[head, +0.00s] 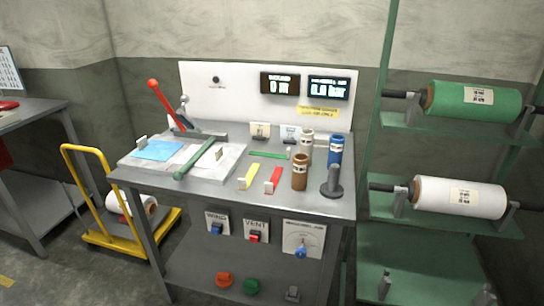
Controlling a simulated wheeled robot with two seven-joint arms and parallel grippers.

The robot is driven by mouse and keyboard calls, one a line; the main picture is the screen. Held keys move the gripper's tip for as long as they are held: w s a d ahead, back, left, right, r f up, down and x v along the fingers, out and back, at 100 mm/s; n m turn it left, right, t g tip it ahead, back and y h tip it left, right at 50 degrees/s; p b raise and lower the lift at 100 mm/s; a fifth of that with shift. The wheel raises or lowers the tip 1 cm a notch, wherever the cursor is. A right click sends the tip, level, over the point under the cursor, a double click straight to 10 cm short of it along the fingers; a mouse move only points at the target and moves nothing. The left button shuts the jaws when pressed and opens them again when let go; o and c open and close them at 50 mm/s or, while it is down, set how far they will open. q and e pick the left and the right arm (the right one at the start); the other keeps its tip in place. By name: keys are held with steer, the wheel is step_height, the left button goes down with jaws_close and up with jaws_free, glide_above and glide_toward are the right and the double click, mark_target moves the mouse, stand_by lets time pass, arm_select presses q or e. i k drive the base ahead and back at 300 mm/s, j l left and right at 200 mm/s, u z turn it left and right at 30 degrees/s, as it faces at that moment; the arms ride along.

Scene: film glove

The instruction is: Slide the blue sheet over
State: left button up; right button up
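A blue sheet (158,150) lies flat on the left part of a light grey plate (228,160) on the workbench. A whitish sheet or pale area (184,156) lies to its right. A small pale block stands at the blue sheet's left edge. A green bar (195,160) lies slantwise across the plate, to the right of the blue sheet and apart from it. A lever with a red handle (160,98) rises behind the sheet. Neither of my grippers shows in the head view.
Brown, grey and blue cylinders (335,150), a dark upright handle (332,182) and yellow and red strips (273,180) stand or lie on the bench's right half. A green rack with rolls (460,197) is at right. A yellow cart (95,238) is at left.

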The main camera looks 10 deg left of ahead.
mark_target(158, 151)
steer(key=u, duration=1.25)
steer(key=i+j+u, duration=0.4)
steer(key=i, duration=0.2)
steer(key=i+j+u, duration=0.2)
steer(key=i+u, duration=0.15)
steer(key=i, duration=0.35)
steer(key=i+u, duration=0.4)
steer(key=i, duration=0.25)
steer(key=i+j+z, duration=0.1)
steer(key=i, duration=0.3)
steer(key=i+j+z, duration=0.1)
steer(key=i, duration=0.25)
steer(key=i+j+z, duration=0.1)
steer(key=i, duration=0.3)
